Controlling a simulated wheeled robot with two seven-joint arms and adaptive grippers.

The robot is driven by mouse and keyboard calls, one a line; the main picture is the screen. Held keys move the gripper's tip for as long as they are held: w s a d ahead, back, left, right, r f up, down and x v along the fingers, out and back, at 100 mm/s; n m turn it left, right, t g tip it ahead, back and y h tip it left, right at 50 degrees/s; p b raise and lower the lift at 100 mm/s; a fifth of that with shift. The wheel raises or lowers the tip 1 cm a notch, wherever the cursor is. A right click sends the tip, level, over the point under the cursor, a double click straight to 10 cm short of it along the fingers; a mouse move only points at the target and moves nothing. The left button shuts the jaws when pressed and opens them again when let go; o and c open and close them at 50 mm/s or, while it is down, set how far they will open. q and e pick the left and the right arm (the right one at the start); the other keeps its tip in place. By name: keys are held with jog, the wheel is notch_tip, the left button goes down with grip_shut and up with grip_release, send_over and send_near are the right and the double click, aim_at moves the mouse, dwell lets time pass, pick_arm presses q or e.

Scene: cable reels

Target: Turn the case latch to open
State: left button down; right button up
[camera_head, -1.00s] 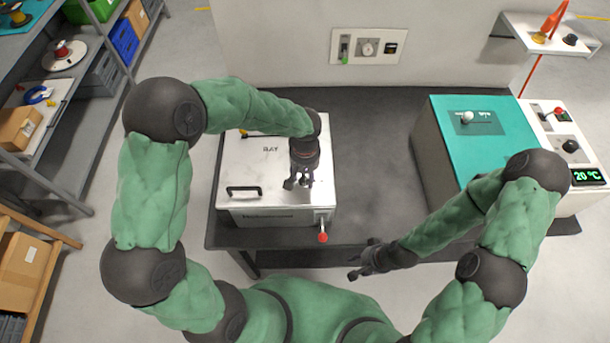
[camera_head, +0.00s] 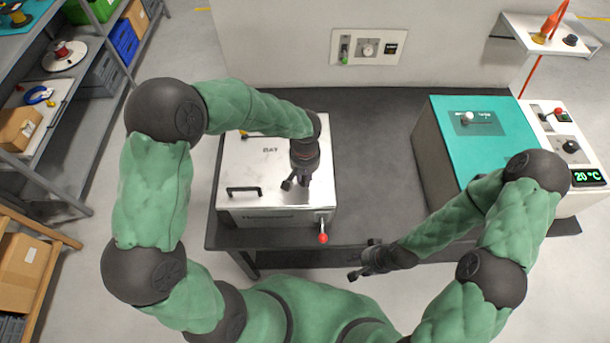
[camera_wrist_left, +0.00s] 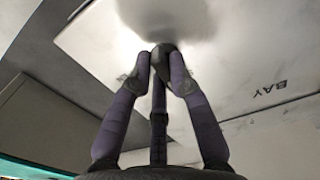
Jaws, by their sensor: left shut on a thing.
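The case is a white box (camera_head: 240,165) marked BAY on the dark bench; its lid also shows in the left wrist view (camera_wrist_left: 240,60). My left gripper (camera_head: 297,182) points down over the right part of the lid. In the left wrist view its fingers (camera_wrist_left: 163,62) are closed around a dark rounded piece (camera_wrist_left: 162,52) at the lid; the fingers hide most of it. A lever with a red knob (camera_head: 323,238) sticks out at the case's front right corner, apart from the gripper. My right gripper (camera_head: 362,262) is open and empty at the bench's front edge.
A black handle (camera_head: 244,190) lies on the lid's front left. A teal-topped machine (camera_head: 480,140) stands at the right, with a 20 °C display (camera_head: 588,177). A wall panel (camera_head: 368,47) is behind. The bench (camera_head: 375,150) between case and machine is clear.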

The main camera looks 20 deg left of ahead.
pick_arm(q)
jog(key=m, duration=0.3)
jog(key=shift+s+a+m, duration=0.1)
jog(key=shift+m, duration=0.3)
jog(key=m+p, duration=0.1)
jog(key=m, duration=0.3)
jog(key=shift+a+m, duration=0.1)
jog(key=shift+m, duration=0.2)
jog(key=m+p, duration=0.1)
jog(key=m, duration=0.3)
jog(key=shift+a+m+p, duration=0.1)
jog(key=shift+m+p, duration=0.2)
jog(key=shift+a+m+p, duration=0.1)
jog(key=shift+m+p, duration=0.7)
jog(key=shift+m, duration=1.4)
jog(key=c, duration=1.1)
grip_release()
jog(key=shift+c, duration=0.2)
jog(key=shift+r, duration=0.1)
